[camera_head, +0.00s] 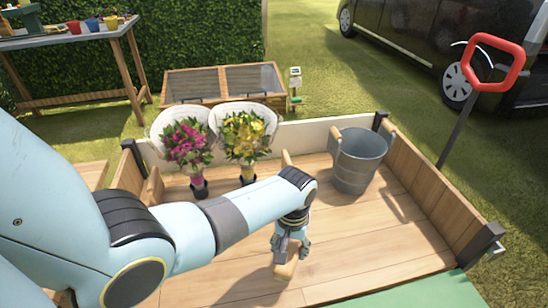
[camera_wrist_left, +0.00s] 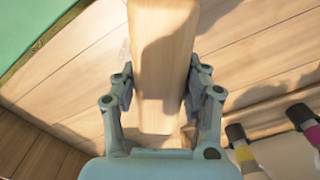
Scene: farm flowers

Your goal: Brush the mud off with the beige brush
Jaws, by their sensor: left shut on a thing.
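My left gripper (camera_head: 291,238) is low over the wooden bed near its front middle. It is shut on the beige brush (camera_head: 285,269), a pale wooden block whose lower end points down toward the boards. In the left wrist view the brush (camera_wrist_left: 162,45) lies between the two fingers of the gripper (camera_wrist_left: 161,88). Its bristles are hidden from both views. I cannot clearly make out any mud. Whether the brush touches the boards cannot be told. My right gripper is not in view.
The wooden bed (camera_head: 372,245) has low side walls. A grey metal bucket (camera_head: 357,165) stands at its back right; pink (camera_head: 187,143) and yellow (camera_head: 246,135) bouquets stand at the back left. A green surface (camera_head: 420,290) lies in front. A red-handled tool (camera_head: 485,85) rises at the right.

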